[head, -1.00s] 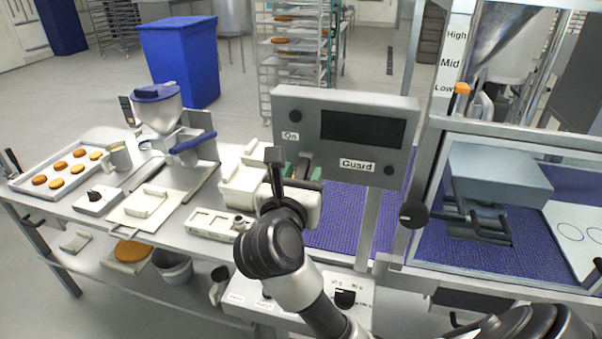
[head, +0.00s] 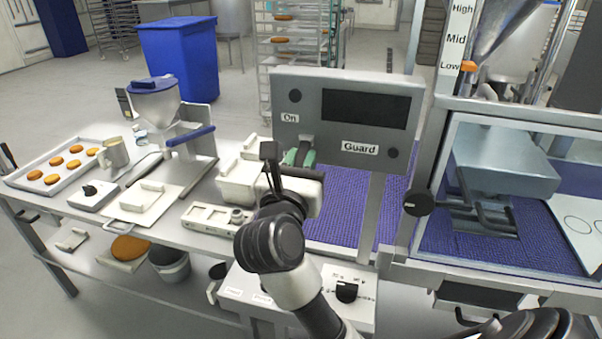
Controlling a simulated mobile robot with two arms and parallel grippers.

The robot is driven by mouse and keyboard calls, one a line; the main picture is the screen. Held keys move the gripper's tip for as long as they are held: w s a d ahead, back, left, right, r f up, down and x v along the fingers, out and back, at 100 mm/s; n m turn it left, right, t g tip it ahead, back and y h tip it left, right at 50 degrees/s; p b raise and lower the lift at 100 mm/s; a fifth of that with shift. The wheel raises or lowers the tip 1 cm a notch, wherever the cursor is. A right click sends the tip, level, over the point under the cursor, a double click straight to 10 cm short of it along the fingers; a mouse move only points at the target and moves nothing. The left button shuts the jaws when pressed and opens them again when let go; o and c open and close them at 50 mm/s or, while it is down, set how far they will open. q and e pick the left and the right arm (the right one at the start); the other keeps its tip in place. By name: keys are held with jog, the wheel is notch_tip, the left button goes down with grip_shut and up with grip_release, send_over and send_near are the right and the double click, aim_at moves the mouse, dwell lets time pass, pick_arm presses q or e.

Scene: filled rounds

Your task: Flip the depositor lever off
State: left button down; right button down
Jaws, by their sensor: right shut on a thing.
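The control panel (head: 346,140) is a grey box with a dark screen and "On" and "Guard" labels. A small green-and-dark lever (head: 303,157) shows below the "On" label, partly hidden by my gripper. My right gripper (head: 287,165) reaches up to it from below and is shut on the lever. The exact contact is hidden behind the dark fingers. My left gripper is not in view.
A depositor with a blue-lidded hopper (head: 154,104), a cookie tray (head: 28,182) and a mug (head: 114,153) stand on the table at left. A guarded machine with a black knob (head: 418,202) is at right. Purple belt (head: 335,215) runs below the panel.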

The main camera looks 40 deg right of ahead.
jog(key=c, duration=1)
grip_release()
jog(key=shift+c, duration=0.2)
jog(key=b+v, duration=0.3)
jog(key=v, duration=0.8)
jog(key=shift+d, duration=0.1)
